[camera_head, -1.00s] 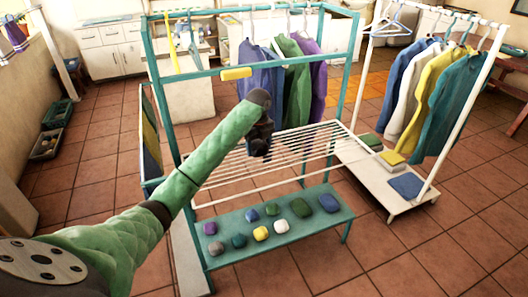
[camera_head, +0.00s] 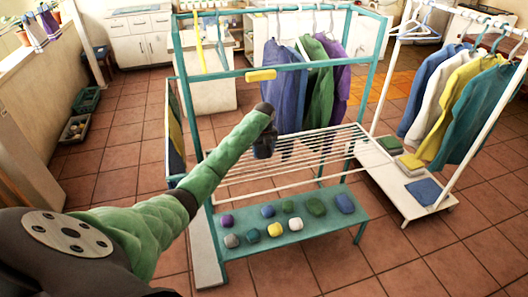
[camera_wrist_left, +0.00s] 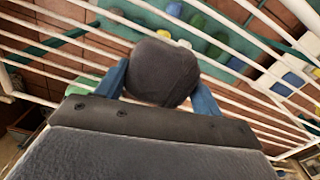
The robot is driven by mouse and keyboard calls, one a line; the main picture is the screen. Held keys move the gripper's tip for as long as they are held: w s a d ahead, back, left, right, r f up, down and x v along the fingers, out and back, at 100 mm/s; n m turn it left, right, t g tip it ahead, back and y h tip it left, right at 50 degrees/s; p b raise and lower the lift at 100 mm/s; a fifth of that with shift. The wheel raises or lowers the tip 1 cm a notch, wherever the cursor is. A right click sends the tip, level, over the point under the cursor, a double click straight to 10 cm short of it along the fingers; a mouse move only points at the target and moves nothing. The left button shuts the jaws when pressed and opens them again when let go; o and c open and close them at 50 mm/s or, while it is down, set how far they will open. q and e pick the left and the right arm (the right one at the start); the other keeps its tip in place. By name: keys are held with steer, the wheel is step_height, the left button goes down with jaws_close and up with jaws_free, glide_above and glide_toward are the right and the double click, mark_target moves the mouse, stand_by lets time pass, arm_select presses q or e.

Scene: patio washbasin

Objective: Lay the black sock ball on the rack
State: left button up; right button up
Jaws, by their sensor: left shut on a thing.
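The black sock ball (camera_wrist_left: 163,73) is a dark, rounded lump between the two blue fingers of my left gripper (camera_wrist_left: 165,88) in the left wrist view. My left gripper is shut on it. In the head view my left gripper (camera_head: 264,148) hangs over the left part of the white wire rack (camera_head: 318,150); the ball is hard to make out there against the dark gripper. The rack's white bars pass behind the ball in the wrist view (camera_wrist_left: 70,62). I cannot tell whether the ball touches the bars. My right gripper is out of view.
Below the rack, a teal shelf (camera_head: 285,262) bears several coloured sock balls. Clothes hang from the teal frame (camera_head: 374,70) behind the rack. A white garment stand (camera_head: 445,202) with folded cloths is at the right. A yellow piece (camera_head: 261,76) sits on the teal crossbar above.

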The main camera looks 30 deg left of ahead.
mark_target(264, 147)
arm_select(q)
steer(key=shift+f, duration=0.85)
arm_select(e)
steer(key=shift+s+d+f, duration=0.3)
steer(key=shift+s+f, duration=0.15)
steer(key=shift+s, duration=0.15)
arm_select(q)
steer(key=shift+f, duration=0.15)
steer(key=o, duration=1)
steer(key=shift+c, duration=0.2)
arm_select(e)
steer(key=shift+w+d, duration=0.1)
arm_select(q)
steer(key=shift+r, duration=0.55)
step_height(264, 147, up, 10)
steer(key=b, duration=0.4)
steer(key=shift+f, duration=0.15)
steer(key=shift+r, duration=0.75)
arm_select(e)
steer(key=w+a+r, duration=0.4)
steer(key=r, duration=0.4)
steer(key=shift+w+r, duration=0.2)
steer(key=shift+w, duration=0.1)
